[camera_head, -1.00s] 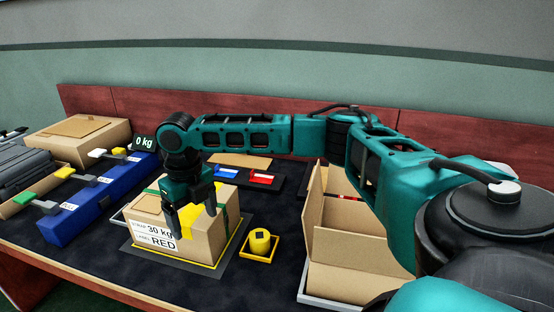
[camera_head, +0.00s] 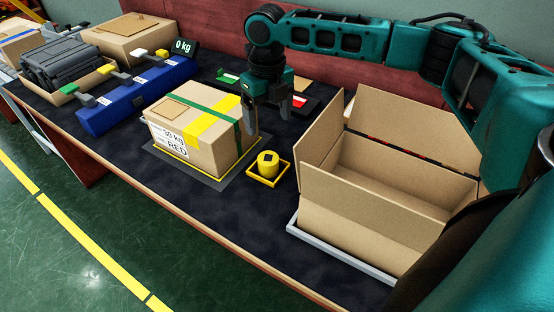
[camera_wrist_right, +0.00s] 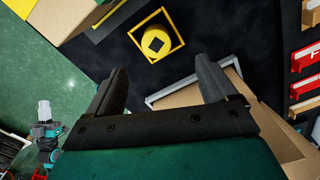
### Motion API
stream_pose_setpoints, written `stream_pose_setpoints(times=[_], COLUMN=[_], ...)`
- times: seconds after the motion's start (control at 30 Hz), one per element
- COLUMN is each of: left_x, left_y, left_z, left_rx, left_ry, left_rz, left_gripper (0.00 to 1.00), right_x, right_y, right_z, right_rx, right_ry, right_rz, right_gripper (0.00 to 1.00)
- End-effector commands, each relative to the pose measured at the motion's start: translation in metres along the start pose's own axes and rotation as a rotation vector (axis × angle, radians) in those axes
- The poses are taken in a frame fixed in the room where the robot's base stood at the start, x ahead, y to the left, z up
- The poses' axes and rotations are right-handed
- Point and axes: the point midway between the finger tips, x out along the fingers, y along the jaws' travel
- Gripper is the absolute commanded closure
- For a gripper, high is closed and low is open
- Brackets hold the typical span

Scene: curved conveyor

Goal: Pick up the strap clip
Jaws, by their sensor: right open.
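I cannot tell for sure which piece is the strap clip. My left gripper is out of view.
The carton carries yellow and green straps and a 30 kg, RED label. A large open carton (camera_head: 390,200) stands at the right. Red and green label holders (camera_head: 302,104) lie behind the gripper. A box of dark grey pieces (camera_head: 65,65) is at the far left.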

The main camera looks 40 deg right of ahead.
Motion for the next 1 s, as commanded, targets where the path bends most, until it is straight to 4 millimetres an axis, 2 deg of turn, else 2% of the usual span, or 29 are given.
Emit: stream_pose_setpoints(times=[0.3,0.57,0.8,1.0], left_x=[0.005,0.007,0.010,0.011], left_y=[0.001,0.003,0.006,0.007], left_z=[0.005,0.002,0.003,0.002], left_rx=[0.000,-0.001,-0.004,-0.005], left_ry=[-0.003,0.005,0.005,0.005], left_rz=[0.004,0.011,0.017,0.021], left_gripper=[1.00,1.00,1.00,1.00], right_x=[0.059,0.079,0.115,0.125], right_y=[0.000,0.002,0.007,0.007], right_z=[-0.001,-0.002,-0.007,-0.007], right_rx=[-0.001,-0.002,0.000,0.000], right_ry=[0.003,0.002,0.003,0.001], right_rz=[-0.002,-0.001,-0.001,0.000], right_gripper=[0.15,0.15,0.15,0.15])
